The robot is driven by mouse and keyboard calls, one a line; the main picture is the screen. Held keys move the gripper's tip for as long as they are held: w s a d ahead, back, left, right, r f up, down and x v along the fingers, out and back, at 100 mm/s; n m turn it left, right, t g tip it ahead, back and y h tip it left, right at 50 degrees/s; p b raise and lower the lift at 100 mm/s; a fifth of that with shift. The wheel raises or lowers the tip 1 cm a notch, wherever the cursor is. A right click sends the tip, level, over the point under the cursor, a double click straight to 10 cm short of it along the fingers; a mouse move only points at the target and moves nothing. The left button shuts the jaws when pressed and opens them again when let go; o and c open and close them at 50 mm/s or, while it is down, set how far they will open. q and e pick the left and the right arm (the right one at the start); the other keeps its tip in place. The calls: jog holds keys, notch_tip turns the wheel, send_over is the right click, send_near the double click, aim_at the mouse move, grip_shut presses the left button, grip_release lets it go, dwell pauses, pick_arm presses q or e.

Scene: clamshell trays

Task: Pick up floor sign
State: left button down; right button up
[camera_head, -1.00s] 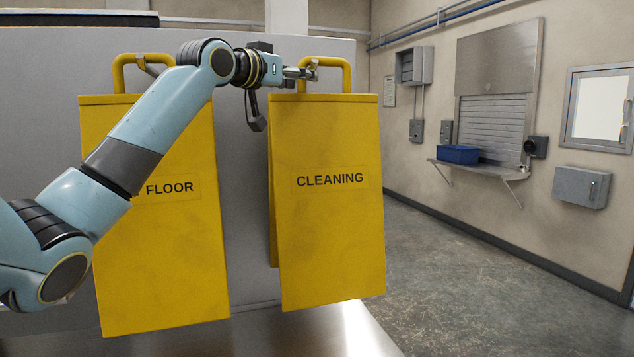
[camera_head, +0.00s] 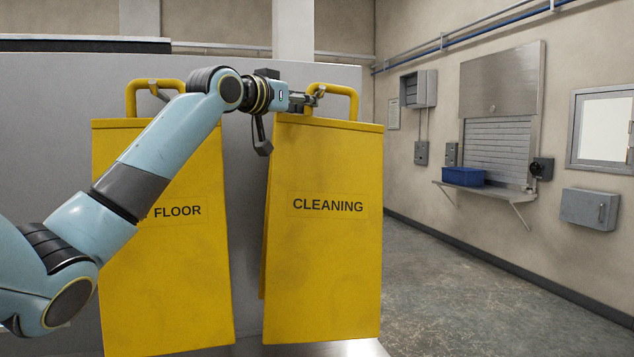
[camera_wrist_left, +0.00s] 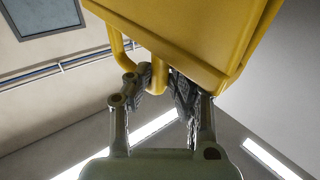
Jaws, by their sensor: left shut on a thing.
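A yellow folding floor sign marked CLEANING (camera_head: 322,255) hangs upright, slightly tilted, at the centre of the head view. My left gripper (camera_head: 311,97) is shut on the left part of its tubular handle. In the left wrist view, my left gripper's fingers (camera_wrist_left: 161,82) close around the yellow handle, with the sign (camera_wrist_left: 195,35) beyond them. Whether a hook still bears this sign is hidden. A second yellow sign marked FLOOR (camera_head: 185,275) hangs at left from a metal hook, partly behind my left arm. My right gripper is not in view.
A grey panel (camera_head: 245,75) stands close behind both signs. To the right is open concrete floor (camera_head: 440,290). A wall shelf (camera_head: 490,191) with a blue bin (camera_head: 462,176) and grey wall boxes are farther off.

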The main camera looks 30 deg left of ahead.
pick_arm(q)
jog(key=shift+r, duration=0.1)
jog(key=shift+s+d+r, duration=0.25)
jog(key=shift+d+r, duration=0.1)
jog(key=shift+r, duration=0.05)
jog(key=s+d+r+b, duration=0.3)
jog(key=s+d+r, duration=0.4)
jog(key=d, duration=0.3)
jog(key=shift+s, duration=0.8)
jog(key=shift+r, duration=0.1)
